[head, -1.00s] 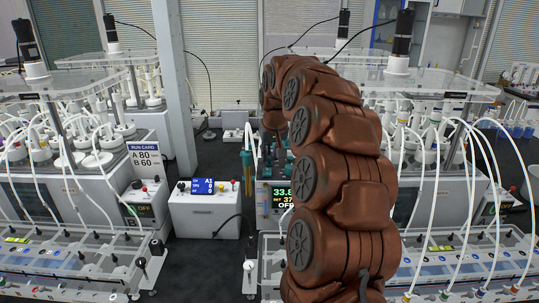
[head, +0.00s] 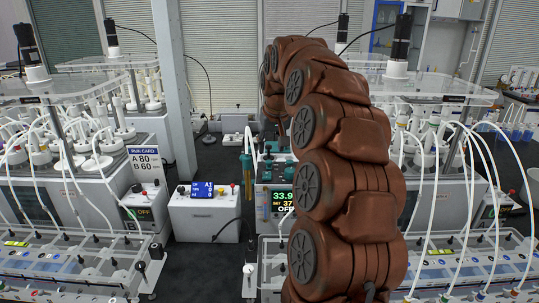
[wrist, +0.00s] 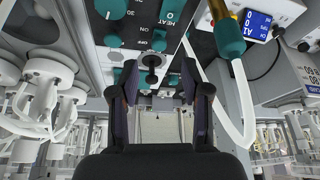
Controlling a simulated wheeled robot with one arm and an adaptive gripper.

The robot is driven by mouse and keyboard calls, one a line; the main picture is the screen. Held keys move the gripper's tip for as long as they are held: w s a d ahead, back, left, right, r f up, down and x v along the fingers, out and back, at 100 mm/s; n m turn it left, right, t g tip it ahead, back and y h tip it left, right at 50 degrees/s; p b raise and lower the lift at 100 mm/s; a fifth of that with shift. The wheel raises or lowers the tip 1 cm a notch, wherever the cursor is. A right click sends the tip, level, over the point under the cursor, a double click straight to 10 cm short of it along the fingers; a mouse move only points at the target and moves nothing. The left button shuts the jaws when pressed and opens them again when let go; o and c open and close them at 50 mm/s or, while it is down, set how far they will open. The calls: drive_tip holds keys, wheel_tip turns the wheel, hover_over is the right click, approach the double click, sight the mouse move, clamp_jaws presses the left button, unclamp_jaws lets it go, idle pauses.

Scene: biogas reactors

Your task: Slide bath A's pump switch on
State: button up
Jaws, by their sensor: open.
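A heater control unit (head: 282,203) stands at the centre in the head view; its green readout shows 33.9, set 37, OFF. In the wrist view its dark panel (wrist: 145,28) carries teal knobs and HEAT, ON and OFF labels. A small black knob or lever (wrist: 152,62) sits at the panel edge below the OFF label; I cannot read a pump label or a bath letter beside it. My gripper (wrist: 158,78) is open and empty, its fingers apart to either side below that lever. In the head view my brown arm hides most of the gripper.
A white box with a blue display (head: 203,190) stands left of the control unit; it also shows in the wrist view (wrist: 256,24). A pale tube (wrist: 240,100) hangs close right of my gripper. A run card (head: 146,167) reads A 80, B 60. Clear-lidded baths flank both sides.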

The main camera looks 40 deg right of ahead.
drive_tip(key=d+v, duration=0.1)
drive_tip(key=v, duration=0.5)
drive_tip(key=shift+a+r, duration=0.2)
drive_tip(key=shift+a, duration=0.3)
drive_tip(key=shift+s, duration=0.1)
